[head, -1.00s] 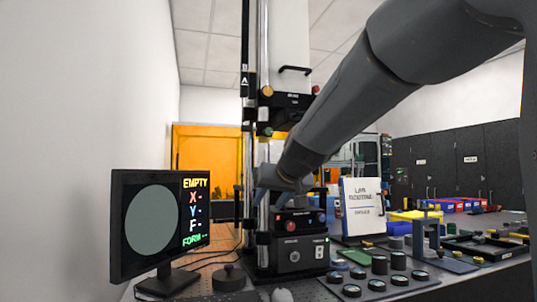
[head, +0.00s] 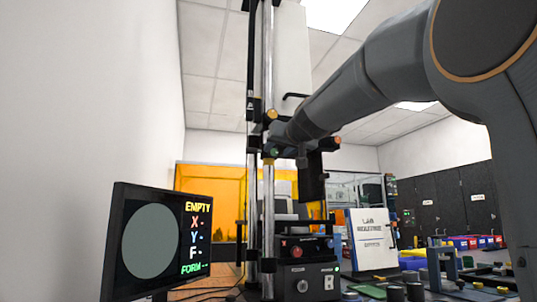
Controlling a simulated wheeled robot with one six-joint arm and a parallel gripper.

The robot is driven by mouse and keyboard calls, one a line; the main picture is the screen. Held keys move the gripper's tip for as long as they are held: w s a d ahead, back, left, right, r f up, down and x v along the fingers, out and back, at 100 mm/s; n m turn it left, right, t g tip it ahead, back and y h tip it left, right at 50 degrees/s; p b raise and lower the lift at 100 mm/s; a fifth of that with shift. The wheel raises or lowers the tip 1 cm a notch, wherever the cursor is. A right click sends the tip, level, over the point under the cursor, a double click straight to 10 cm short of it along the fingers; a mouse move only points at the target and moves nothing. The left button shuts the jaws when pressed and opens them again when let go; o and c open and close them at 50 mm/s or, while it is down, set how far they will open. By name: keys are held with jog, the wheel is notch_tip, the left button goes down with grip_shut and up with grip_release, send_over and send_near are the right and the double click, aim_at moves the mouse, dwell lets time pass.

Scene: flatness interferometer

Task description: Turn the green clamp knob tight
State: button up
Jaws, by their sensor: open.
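The green clamp knob (head: 275,153) is on the front of the upright column, at carriage height, below a yellow knob (head: 271,114). My arm comes in from the upper right and its end, with my gripper (head: 283,135), is at the column right next to the green knob. The gripper is open, with nothing seen held in it. Its fingers are small and dark against the column, so I cannot tell whether they touch or surround the knob. My arm covers most of the carriage behind it.
The monitor (head: 150,238) stands at the left, reading EMPTY. The black base unit (head: 305,268) has a red button. A white sign (head: 372,240) and small round parts (head: 415,291) are on the bench at right. An orange panel (head: 207,190) is behind.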

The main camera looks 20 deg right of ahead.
aim_at(274, 152)
jog(key=shift+w, duration=1.65)
jog(key=c, duration=1)
jog(key=shift+c, duration=0.2)
